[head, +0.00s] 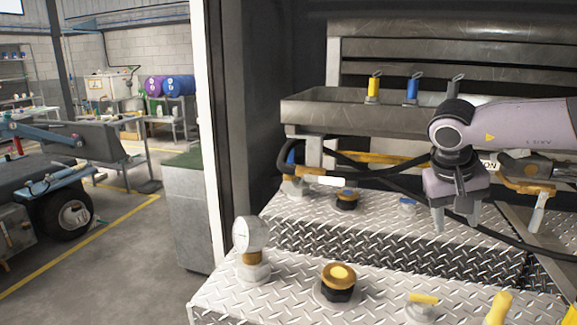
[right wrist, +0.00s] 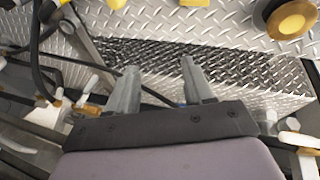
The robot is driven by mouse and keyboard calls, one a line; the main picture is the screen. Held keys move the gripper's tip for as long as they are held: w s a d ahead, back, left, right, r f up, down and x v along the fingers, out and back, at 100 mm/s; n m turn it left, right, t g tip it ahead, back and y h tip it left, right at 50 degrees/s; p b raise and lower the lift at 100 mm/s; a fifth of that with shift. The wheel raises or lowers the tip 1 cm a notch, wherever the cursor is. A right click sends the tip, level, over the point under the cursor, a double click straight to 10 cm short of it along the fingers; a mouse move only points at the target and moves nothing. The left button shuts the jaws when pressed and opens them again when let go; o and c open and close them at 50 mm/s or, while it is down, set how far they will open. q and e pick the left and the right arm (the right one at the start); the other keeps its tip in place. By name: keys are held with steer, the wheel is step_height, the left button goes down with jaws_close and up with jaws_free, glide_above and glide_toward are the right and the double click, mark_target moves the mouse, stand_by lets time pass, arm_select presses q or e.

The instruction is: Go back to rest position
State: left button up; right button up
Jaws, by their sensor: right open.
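My right gripper (head: 455,222) hangs fingers down over the diamond-plate steps at the right of the head view. Its arm comes in from the right edge. Its two fingers are spread apart with nothing between them. In the right wrist view the same open fingers (right wrist: 158,80) show above the metal plate, with black hoses to their left. My left gripper is not in the head view.
A pressure gauge (head: 247,236) and a yellow-topped black cap (head: 339,279) stand on the front step (head: 290,302). Black hoses and orange-handled nozzles lie behind. A metal tray (head: 350,117) with coloured handles is at the back. Open floor (head: 120,265) lies left.

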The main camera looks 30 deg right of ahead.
steer(key=w+a+f+m+t+y, duration=0.25)
steer(key=a+f+y, duration=0.3)
steer(key=a, duration=0.35)
steer(key=w+a+f+m+t+y, duration=0.15)
steer(key=w+a+f+y, duration=0.35)
steer(key=a, duration=0.5)
steer(key=w+a+r+m+t+y, duration=0.15)
steer(key=a+m+t, duration=0.35)
steer(key=m, duration=0.5)
steer(key=w+a+r+m+t+y, duration=0.1)
steer(key=w+a+m+t+y, duration=0.2)
steer(key=a+m+t, duration=0.5)
steer(key=s+d+f+m+g+h, duration=0.2)
steer(key=s+d+f+m+h, duration=0.3)
steer(key=m, duration=0.9)
steer(key=d+f+m+g+h, duration=0.25)
steer(key=f+m+h, duration=0.45)
steer(key=m, duration=0.7)
steer(key=s+a+f+m+g+y, duration=0.1)
steer(key=s+a+f+m+g, duration=0.25)
steer(key=s+f+m, duration=0.35)
steer(key=s+a+f+m+g+y, duration=0.1)
steer(key=s+a+f+m+g, duration=0.15)
steer(key=s+m+g, duration=0.4)
steer(key=w+a+f+n+t+y, duration=0.1)
steer(key=w+a+f+n+t, duration=0.1)
steer(key=f+t, duration=0.6)
steer(key=shift+w+a+f+y, duration=0.4)
steer(key=shift+w+a+f, duration=0.25)
steer(key=shift+w, duration=0.6)
